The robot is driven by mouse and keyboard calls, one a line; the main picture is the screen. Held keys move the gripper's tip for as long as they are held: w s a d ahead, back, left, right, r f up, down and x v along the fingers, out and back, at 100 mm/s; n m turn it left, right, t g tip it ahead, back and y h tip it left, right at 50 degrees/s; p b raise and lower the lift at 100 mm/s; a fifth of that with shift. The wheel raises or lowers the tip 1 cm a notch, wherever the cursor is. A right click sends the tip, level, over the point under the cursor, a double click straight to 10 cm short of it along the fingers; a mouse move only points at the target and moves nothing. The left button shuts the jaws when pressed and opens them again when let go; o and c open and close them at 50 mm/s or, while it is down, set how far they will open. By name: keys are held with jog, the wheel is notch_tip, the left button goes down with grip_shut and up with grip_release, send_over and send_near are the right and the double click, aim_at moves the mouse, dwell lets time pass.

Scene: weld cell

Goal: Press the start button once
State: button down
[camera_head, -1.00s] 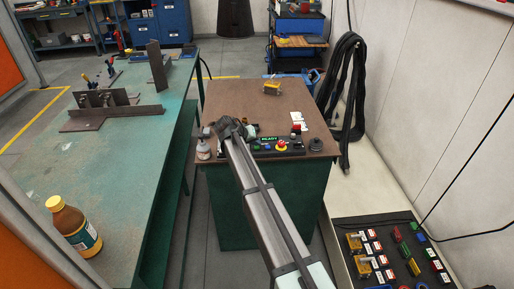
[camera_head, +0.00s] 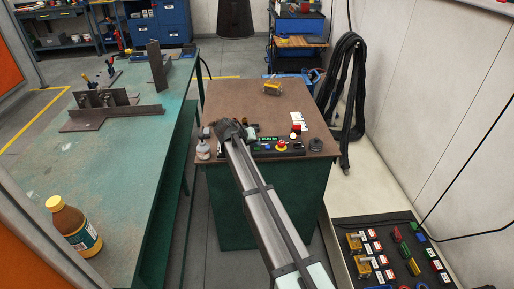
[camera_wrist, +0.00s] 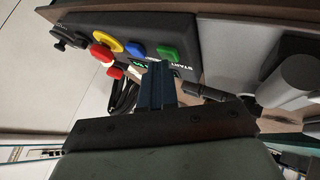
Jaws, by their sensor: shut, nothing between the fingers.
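The control box (camera_head: 262,153) sits at the front edge of the brown-topped cabinet, partly hidden behind my arm in the head view. In the wrist view its black face (camera_wrist: 190,45) carries a green button (camera_wrist: 168,53) beside a START label, a blue button (camera_wrist: 137,50), a yellow ring (camera_wrist: 107,36) with a red knob (camera_wrist: 101,53), and a lit green display (camera_wrist: 136,65). My gripper (camera_wrist: 160,68) is shut and empty, its fingertips close to the green button; I cannot tell whether they touch. In the head view the gripper is hidden behind my dark wrist.
A grey-white bottle (camera_head: 203,149) stands left of the box on the cabinet top (camera_head: 235,95). A small yellow item (camera_head: 271,88) lies farther back, and a dark round knob (camera_head: 316,144) is at right. The green welding table (camera_head: 130,150) is at left.

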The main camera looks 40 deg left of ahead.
aim_at(255, 149)
dwell(0.4)
jog(key=shift+r, duration=0.85)
jog(key=shift+r, duration=2.5)
